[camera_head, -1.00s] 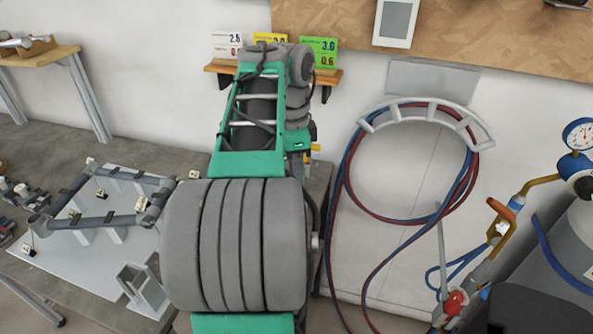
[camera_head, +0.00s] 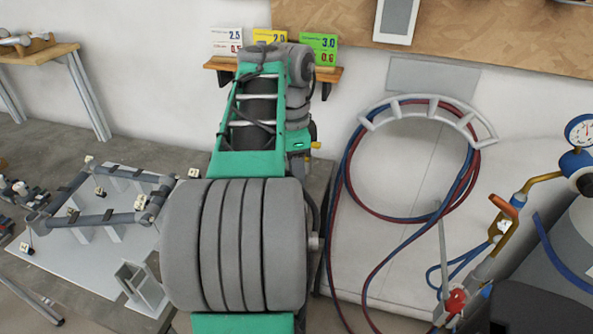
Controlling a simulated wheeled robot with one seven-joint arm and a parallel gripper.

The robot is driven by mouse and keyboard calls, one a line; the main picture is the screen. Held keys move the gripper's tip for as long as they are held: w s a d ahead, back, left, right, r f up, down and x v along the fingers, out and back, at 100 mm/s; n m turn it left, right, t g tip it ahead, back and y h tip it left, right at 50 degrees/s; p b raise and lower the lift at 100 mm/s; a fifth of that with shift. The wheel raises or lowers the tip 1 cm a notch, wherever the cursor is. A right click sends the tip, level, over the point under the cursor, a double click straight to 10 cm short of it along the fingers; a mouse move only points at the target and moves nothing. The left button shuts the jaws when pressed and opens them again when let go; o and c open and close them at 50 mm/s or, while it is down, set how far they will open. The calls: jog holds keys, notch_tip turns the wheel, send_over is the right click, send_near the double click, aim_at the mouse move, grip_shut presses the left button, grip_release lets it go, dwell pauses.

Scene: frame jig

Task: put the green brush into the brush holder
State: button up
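I cannot make out a green brush in the head view. A small grey open-topped box (camera_head: 140,287) stands at the front right of the pale jig plate; it may be the brush holder, but I cannot tell. My own green and grey arm fills the middle of the view and hides part of the bench behind it. My gripper does not show, so its distance from the box cannot be seen.
A grey tube frame (camera_head: 108,218) is held on the jig plate (camera_head: 75,262), left of my arm. Dark fittings lie at the far left. A wooden side table (camera_head: 55,52) stands behind. Red and blue hoses (camera_head: 350,210) and a gas cylinder (camera_head: 570,225) are at right.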

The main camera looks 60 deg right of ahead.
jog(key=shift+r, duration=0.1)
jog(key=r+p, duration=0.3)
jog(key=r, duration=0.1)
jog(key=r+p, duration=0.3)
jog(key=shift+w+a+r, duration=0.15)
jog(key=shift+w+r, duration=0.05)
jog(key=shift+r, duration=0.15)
